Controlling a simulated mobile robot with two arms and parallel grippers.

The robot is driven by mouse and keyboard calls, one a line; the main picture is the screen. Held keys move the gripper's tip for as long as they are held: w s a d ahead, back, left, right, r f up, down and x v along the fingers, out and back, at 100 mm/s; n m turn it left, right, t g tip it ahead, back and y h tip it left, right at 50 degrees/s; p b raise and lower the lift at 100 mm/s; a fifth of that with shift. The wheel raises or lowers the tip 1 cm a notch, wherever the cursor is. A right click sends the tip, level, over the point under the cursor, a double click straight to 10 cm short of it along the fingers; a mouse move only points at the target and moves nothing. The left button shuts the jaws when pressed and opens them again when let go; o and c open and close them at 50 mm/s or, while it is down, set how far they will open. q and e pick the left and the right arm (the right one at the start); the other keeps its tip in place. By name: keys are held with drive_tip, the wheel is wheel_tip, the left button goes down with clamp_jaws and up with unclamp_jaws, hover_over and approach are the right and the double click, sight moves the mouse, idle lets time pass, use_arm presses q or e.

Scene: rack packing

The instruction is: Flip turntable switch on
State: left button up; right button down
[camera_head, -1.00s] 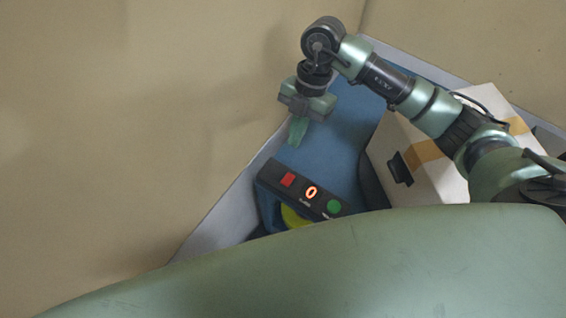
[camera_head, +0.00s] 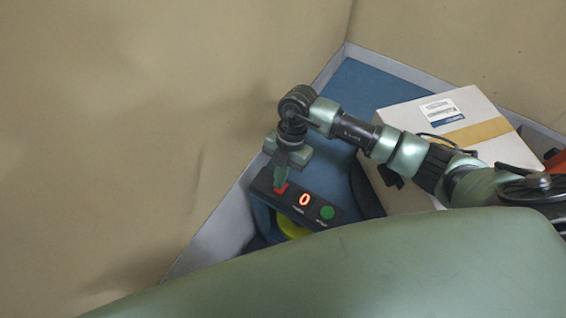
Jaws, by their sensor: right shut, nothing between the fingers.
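The turntable's dark control panel (camera_head: 294,205) lies in the lower middle of the head view. It has a red button at its left end, a lit orange "0" display (camera_head: 305,200) in the middle and a green button (camera_head: 327,212) at its right end. My right gripper (camera_head: 281,187) is shut and empty, pointing down, with its fingertips over the red button and covering part of it. I cannot tell whether they touch it. A yellow part (camera_head: 291,228) shows just below the panel. My left gripper is not in view.
A white cardboard box (camera_head: 470,125) with tan tape and a label stands on the blue surface (camera_head: 365,90) to the right. A grey rim (camera_head: 215,235) edges the surface on the left. Beige walls rise behind. My green body hides the bottom of the view.

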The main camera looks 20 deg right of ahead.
drive_tip(key=shift+x, duration=1.05)
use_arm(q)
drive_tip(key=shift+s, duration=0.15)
use_arm(e)
drive_tip(key=shift+w+d+f, duration=0.1)
drive_tip(key=shift+d+f, duration=0.05)
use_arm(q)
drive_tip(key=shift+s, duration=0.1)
use_arm(e)
drive_tip(key=shift+f, duration=0.25)
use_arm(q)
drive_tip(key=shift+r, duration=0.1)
use_arm(e)
drive_tip(key=shift+w+d+r, duration=0.1)
drive_tip(key=shift+w+d, duration=0.35)
drive_tip(key=shift+d, duration=0.15)
